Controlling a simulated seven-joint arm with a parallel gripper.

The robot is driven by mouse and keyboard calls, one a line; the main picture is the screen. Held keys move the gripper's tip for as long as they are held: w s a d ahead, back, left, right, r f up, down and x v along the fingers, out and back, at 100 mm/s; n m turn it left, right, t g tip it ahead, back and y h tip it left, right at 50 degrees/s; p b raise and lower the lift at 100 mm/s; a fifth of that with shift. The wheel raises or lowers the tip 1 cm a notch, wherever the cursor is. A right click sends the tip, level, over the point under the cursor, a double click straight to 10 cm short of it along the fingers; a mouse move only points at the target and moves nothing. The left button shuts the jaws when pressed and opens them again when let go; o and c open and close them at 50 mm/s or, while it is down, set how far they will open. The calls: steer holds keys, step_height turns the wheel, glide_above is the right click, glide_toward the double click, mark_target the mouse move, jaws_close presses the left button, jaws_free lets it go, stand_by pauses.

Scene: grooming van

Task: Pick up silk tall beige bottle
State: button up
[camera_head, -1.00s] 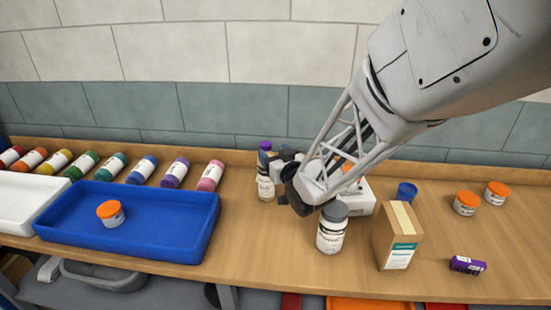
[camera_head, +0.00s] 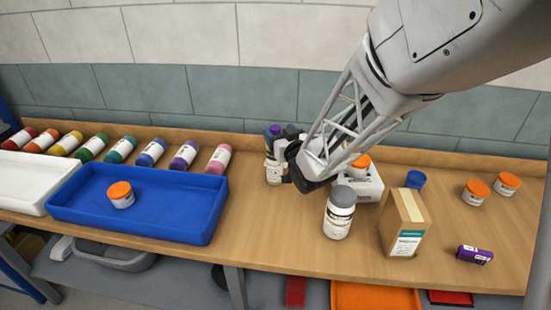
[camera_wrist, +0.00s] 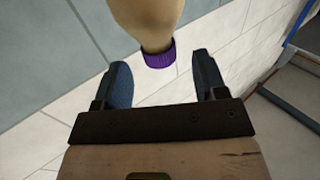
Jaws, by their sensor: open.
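The beige bottle with a purple cap (camera_wrist: 146,18) hangs into the top of the wrist view, its cap end between and slightly beyond my fingertips. My gripper (camera_wrist: 161,62) is open, with one finger on each side and visible gaps to the cap. In the head view, a pale bottle body (camera_head: 272,172) stands at the back of the counter beside my gripper (camera_head: 284,142). A purple cap shows just above it. My gripper hides part of this spot, so I cannot tell whether cap and body belong to one bottle.
A grey-capped white jar (camera_head: 339,213), a cardboard box (camera_head: 403,225) and a white box (camera_head: 366,187) stand to the right. A blue tray (camera_head: 140,224) holds an orange-lidded jar (camera_head: 121,195). Several coloured bottles lie along the wall.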

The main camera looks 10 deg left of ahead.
steer(key=shift+w, duration=0.1)
steer(key=shift+x, duration=2.5)
steer(key=shift+f, duration=0.1)
jaws_close()
